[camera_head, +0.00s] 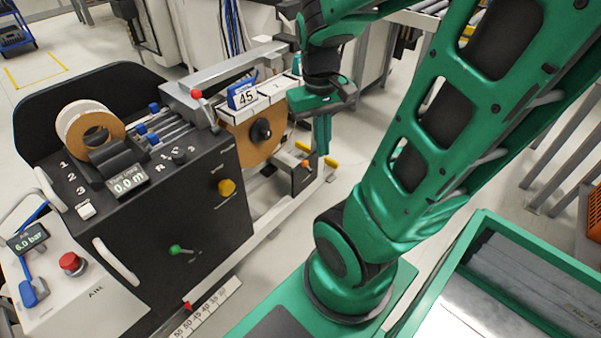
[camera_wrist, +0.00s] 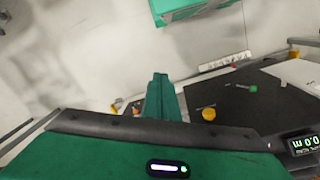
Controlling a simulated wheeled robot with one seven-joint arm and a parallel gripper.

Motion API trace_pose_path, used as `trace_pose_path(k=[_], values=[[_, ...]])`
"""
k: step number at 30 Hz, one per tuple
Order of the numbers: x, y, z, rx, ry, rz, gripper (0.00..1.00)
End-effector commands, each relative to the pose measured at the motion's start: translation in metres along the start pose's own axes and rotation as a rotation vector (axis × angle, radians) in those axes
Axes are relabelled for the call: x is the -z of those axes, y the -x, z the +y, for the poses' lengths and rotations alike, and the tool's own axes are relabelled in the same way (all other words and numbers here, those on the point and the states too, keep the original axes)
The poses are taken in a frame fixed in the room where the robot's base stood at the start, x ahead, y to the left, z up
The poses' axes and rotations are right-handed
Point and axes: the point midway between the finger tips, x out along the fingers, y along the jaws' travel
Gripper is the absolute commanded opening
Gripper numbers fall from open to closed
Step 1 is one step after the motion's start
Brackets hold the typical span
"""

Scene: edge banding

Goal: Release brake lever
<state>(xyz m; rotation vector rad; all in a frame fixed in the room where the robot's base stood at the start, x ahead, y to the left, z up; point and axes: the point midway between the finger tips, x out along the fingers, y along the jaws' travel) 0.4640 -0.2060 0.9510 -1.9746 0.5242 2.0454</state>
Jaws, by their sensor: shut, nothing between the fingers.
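The edge banding machine (camera_head: 215,215) has several levers, and their labels are too small for me to tell which is the brake lever. A red-knobbed lever (camera_head: 197,94) stands on top, beside the roll. A small orange-tipped handle (camera_head: 304,163) sits on a dark box low at the right end. A green-knobbed lever (camera_head: 178,250) is on the dark front panel and also shows in the wrist view (camera_wrist: 253,88). My gripper (camera_head: 323,150) points down, just right of the orange handle in the picture, empty and apart from the levers. Its closed fingers show in the wrist view (camera_wrist: 158,80).
A yellow knob (camera_head: 227,187), a red emergency button (camera_head: 70,262) and displays sit on the machine. A green-rimmed bin (camera_head: 480,220) stands at right.

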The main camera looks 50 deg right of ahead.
Motion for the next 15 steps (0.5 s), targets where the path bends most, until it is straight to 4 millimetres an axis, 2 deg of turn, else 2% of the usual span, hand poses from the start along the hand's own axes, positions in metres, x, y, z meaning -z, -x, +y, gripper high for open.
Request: trace_pose_path(k=[6,15], values=[[0.059,-0.037,0.006,-0.120,0.155,-0.019,0.00],[0.131,-0.098,0.012,-0.307,0.408,-0.048,0.00]])
